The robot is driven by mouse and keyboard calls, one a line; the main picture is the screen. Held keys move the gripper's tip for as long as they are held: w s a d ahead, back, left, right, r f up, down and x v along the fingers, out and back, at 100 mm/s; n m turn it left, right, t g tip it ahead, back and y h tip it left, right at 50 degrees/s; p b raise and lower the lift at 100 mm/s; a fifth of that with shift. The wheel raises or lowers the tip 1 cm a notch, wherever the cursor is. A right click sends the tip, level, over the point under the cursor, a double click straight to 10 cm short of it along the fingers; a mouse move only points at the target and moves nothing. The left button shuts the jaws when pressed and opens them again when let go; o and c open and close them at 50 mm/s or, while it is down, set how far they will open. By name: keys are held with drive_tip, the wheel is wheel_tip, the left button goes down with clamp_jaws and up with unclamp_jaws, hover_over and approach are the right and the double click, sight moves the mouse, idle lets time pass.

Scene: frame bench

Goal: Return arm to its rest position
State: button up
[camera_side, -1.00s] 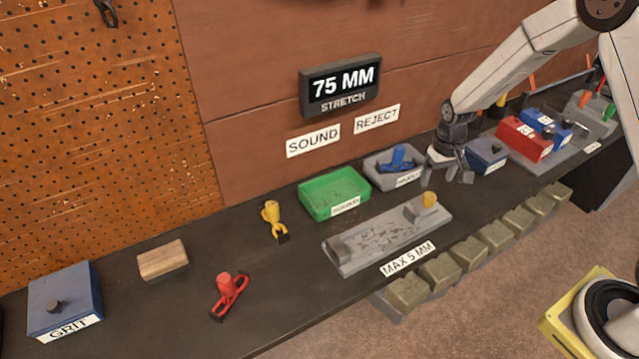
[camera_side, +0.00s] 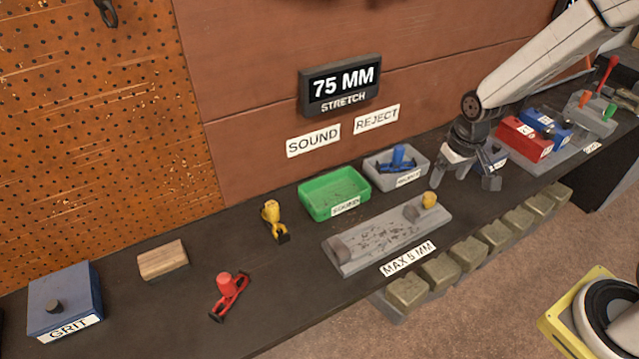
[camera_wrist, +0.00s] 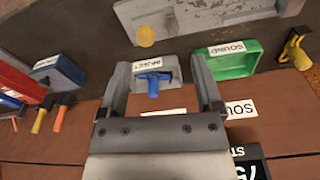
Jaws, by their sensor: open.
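My gripper (camera_side: 466,180) is open and empty above the right part of the bench, to the right of the grey reject tray. In the wrist view my gripper (camera_wrist: 160,88) shows its two fingers spread wide, with nothing between them touching. The grey tray (camera_side: 421,161) holds a blue clamp-like piece (camera_side: 398,159); it also shows in the wrist view (camera_wrist: 153,84) beyond the fingers. The green sound tray (camera_side: 313,203) is empty.
A grey fixture (camera_side: 365,245) marked MAX 5 MM lies at the front edge. A yellow piece (camera_side: 273,222), a red piece (camera_side: 229,296), a wood block (camera_side: 163,259) and a blue grit box (camera_side: 64,298) are at left. A red box (camera_side: 522,138) stands right. The sign (camera_side: 341,85) reads 75 MM STRETCH.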

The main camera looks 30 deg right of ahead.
drive_tip(key=s+a+r+n+t, duration=0.1)
drive_tip(key=s+a+r, duration=0.3)
drive_tip(key=s, duration=0.5)
drive_tip(key=shift+n, duration=0.3)
idle(1.1)
